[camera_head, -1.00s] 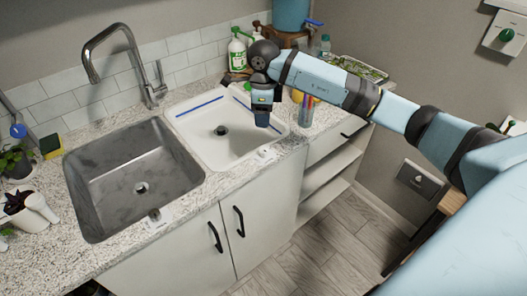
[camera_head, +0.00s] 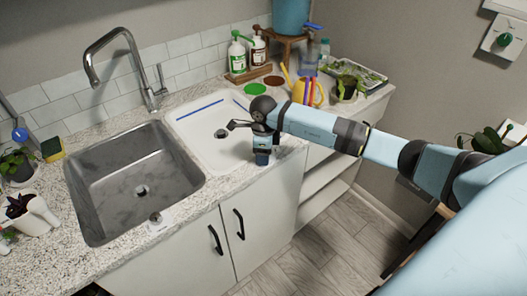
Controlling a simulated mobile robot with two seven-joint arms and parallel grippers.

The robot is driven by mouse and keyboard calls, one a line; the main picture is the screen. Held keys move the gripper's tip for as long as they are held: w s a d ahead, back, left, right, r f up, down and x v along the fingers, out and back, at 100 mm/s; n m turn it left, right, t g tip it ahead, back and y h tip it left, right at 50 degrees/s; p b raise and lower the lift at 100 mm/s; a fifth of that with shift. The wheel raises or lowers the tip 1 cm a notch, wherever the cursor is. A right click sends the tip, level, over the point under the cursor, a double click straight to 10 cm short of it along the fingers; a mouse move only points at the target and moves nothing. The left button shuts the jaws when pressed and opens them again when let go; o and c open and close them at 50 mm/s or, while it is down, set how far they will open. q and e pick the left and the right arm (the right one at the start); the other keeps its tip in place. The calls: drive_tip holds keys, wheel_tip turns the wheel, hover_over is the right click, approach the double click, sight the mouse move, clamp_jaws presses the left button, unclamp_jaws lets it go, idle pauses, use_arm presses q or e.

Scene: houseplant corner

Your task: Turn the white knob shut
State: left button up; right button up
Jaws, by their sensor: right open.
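My right gripper (camera_head: 262,159) points down at the front right corner of the white basin (camera_head: 187,128). It is open, and I see nothing between its fingers. It covers the spot on the counter where a small white plate with a fitting showed before, so I cannot see that fitting now or tell whether the gripper touches it. Another small knob (camera_head: 155,217) on a white plate sits on the counter at the front edge of the steel sink (camera_head: 130,170); it looks greyish. My left gripper is out of view.
A tall faucet (camera_head: 125,60) rises behind the sinks. Green and brown bottles (camera_head: 237,55), a yellow watering can (camera_head: 308,90) and a seedling tray (camera_head: 355,68) stand at the back right. A plant (camera_head: 17,163) and a white pot (camera_head: 35,217) are at left. A green wall knob (camera_head: 504,39) is at upper right.

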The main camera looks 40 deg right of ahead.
drive_tip(key=c, duration=0.9)
drive_tip(key=shift+c, duration=0.2)
drive_tip(key=shift+m, duration=0.3)
drive_tip(key=m, duration=0.3)
drive_tip(key=shift+m, duration=0.3)
drive_tip(key=m, duration=0.4)
drive_tip(key=shift+m, duration=0.3)
drive_tip(key=m, duration=0.5)
drive_tip(key=shift+r+p, duration=0.1)
drive_tip(key=shift+p, duration=0.25)
drive_tip(key=shift+m+p, duration=0.4)
drive_tip(key=shift+m, duration=1.7)
